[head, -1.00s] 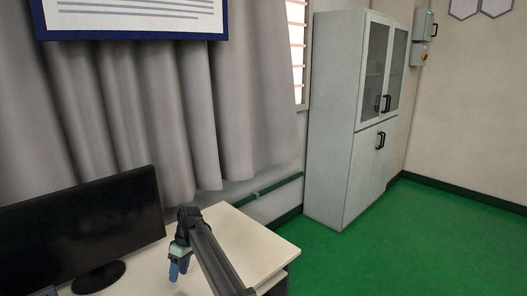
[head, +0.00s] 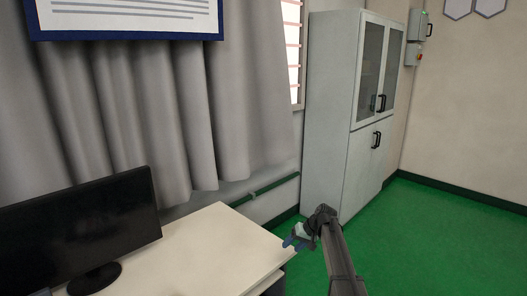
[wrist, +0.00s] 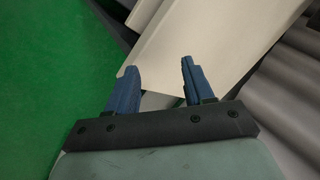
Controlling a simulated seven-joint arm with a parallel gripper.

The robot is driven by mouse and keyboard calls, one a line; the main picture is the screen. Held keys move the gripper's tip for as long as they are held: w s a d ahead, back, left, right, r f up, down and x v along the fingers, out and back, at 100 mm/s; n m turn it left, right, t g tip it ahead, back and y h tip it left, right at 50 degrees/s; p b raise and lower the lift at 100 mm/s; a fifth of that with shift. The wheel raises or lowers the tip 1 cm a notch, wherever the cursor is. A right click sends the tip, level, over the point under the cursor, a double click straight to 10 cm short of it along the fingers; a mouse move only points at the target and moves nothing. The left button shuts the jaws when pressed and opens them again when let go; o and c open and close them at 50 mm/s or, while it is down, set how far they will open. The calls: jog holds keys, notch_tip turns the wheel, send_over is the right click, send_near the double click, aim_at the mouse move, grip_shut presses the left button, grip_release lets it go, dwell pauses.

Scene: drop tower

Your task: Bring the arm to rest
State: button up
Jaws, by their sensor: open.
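My gripper (head: 289,243) is at the right edge of the desk in the head view, with its blue fingers pointing left toward the desk corner. In the wrist view my gripper (wrist: 157,80) shows two blue fingers spread apart with nothing between them. The pale desk top (wrist: 190,45) lies beyond the fingertips there. I cannot tell the exact gap between fingers and desk.
The desk (head: 212,250) bears a black monitor (head: 80,230) at the left. A grey cabinet (head: 328,120) stands at the back wall. Grey curtains (head: 150,110) hang behind the desk. Green floor (head: 430,240) is clear at the right.

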jog(key=d+m+t, duration=0.3)
jog(key=d+m, duration=0.2)
jog(key=d, duration=1.3)
jog(key=s+d+f+m+h, duration=0.1)
jog(key=s+d+f+m, duration=0.2)
jog(key=s+d+f, duration=0.25)
jog(key=s+a+f+n+g, duration=0.1)
jog(key=s+a+f+g, duration=0.1)
jog(key=s+a+f, duration=0.45)
jog(key=s+a+f+n+g+h, duration=0.1)
jog(key=s+a+f+g, duration=0.15)
jog(key=s+f, duration=0.75)
jog(key=s+a+f+g, duration=0.2)
jog(key=s+a+f, duration=0.3)
jog(key=s+f, duration=0.4)
jog(key=s+a+f+n+g+h, duration=0.1)
jog(key=s+f+g, duration=0.1)
jog(key=s, duration=0.8)
jog(key=s+a+f+n+g+h, duration=0.1)
jog(key=s+a+f+n+h, duration=0.1)
jog(key=s, duration=0.8)
jog(key=s+a+f+n+g+h, duration=0.1)
jog(key=s+f+g, duration=0.1)
jog(key=s, duration=0.9)
jog(key=shift+a+f+n+g, duration=0.2)
jog(key=shift+f+n+g, duration=0.15)
jog(key=shift+f, duration=0.15)
jog(key=shift+s, duration=0.1)
